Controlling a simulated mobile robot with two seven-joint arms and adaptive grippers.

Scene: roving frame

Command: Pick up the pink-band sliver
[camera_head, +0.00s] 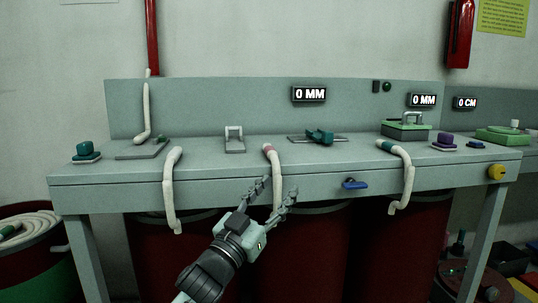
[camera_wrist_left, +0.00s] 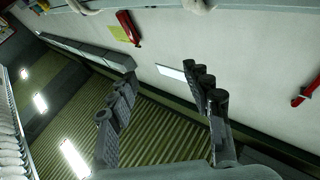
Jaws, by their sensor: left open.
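The pink-band sliver (camera_head: 276,170) is a cream, rope-like strand with a pink band near its top end. It lies on the bench top and hangs down over the front edge in the head view. My left gripper (camera_head: 279,187) is open and empty, in front of the bench at the hanging part. Its fingers show on either side of the strand in the picture; whether the strand is truly between them I cannot tell. In the left wrist view the open fingers (camera_wrist_left: 162,75) have nothing visible between them. My right gripper is not in view.
A plain cream sliver (camera_head: 172,190) hangs to the left and a teal-banded sliver (camera_head: 404,175) to the right. The grey bench (camera_head: 330,165) carries small fixtures, including a teal clamp (camera_head: 320,136) and a metal bracket (camera_head: 234,140). Dark red drums (camera_head: 165,250) stand underneath.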

